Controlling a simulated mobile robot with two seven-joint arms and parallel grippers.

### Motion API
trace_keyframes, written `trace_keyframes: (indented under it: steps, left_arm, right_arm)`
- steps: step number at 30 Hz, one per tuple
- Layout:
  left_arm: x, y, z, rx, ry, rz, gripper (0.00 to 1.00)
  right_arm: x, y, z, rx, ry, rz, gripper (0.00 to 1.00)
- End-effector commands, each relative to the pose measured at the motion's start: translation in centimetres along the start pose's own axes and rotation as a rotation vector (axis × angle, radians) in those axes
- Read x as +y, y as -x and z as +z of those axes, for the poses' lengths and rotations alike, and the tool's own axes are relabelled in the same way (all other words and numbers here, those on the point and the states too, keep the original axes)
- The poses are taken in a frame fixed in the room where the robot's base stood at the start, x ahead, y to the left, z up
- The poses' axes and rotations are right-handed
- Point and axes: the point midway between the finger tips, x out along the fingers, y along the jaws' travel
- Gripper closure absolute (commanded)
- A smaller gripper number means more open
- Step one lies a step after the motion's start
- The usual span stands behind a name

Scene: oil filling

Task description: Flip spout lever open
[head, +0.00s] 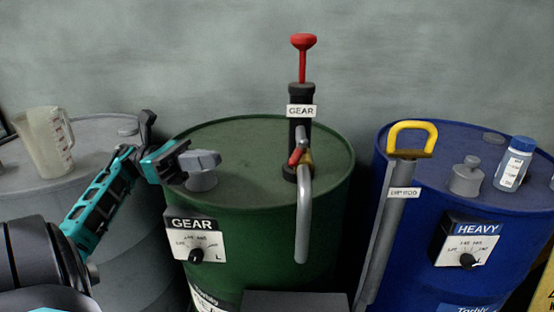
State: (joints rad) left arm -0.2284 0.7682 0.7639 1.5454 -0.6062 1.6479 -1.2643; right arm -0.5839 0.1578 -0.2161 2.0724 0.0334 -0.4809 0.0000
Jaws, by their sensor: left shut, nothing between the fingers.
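The spout lever is a small red handle (295,156) on the hand pump (299,125), beside a brass-coloured fitting (307,157). The pump stands upright on the green GEAR drum (250,141), with a red knob (303,41) on top. A curved grey spout (303,220) hangs down over the drum's front. My left gripper (210,160) is shut and empty over the drum's left part, in front of or above a grey cap (202,181). It is left of the lever and apart from it. My right gripper is not in view.
A grey drum (95,135) at left carries a clear measuring jug (46,142). A blue HEAVY drum (420,175) at right holds a yellow-handled dip rod (412,138), a grey cap (466,177) and a blue-capped bottle (514,164). The green drum's top is clear between gripper and pump.

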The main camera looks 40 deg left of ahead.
Motion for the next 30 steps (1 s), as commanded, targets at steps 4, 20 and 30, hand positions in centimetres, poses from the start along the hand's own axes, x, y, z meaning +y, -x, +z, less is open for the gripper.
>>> trace_keyframes:
  steps: [4, 20, 30]
  left_arm:
    - [-0.1, -2.7, 0.2, -0.001, 0.002, -0.004, 1.00]
    - [0.0, -12.2, 0.1, -0.004, 0.005, 0.000, 1.00]
    - [0.0, -13.1, 0.0, -0.004, 0.007, 0.001, 1.00]
  right_arm:
    - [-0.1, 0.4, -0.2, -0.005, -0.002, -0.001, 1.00]
    - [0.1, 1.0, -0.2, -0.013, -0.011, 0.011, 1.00]
    - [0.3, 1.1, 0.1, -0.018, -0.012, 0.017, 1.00]
